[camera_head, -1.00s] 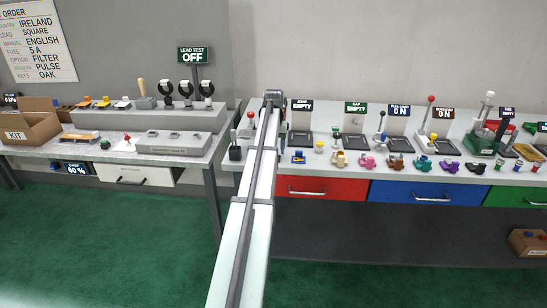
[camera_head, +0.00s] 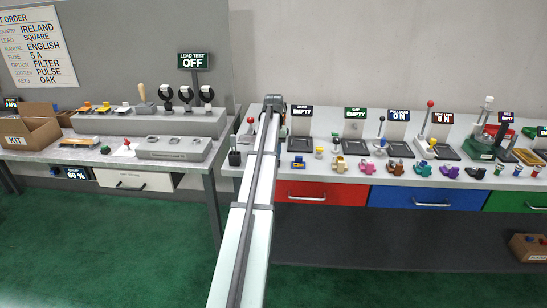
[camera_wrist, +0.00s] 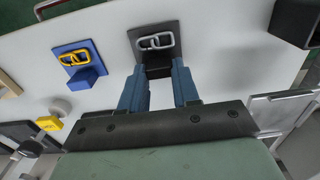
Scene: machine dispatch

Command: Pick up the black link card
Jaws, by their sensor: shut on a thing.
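The black link card (camera_wrist: 150,38) shows in the wrist view as a dark square plate with a grey chain-link emblem and a dark block at its near edge. My gripper (camera_wrist: 158,72) is shut on that block, one blue finger on each side. The card appears close to the white bench top; I cannot tell whether it touches it. In the head view my arm hides the card and the fingers.
A blue card with a yellow link emblem (camera_wrist: 77,59) lies left of the black one; it also shows in the head view (camera_head: 298,162). A dark box (camera_wrist: 292,22) is at upper right in the wrist view. Stations with trays and levers stand behind.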

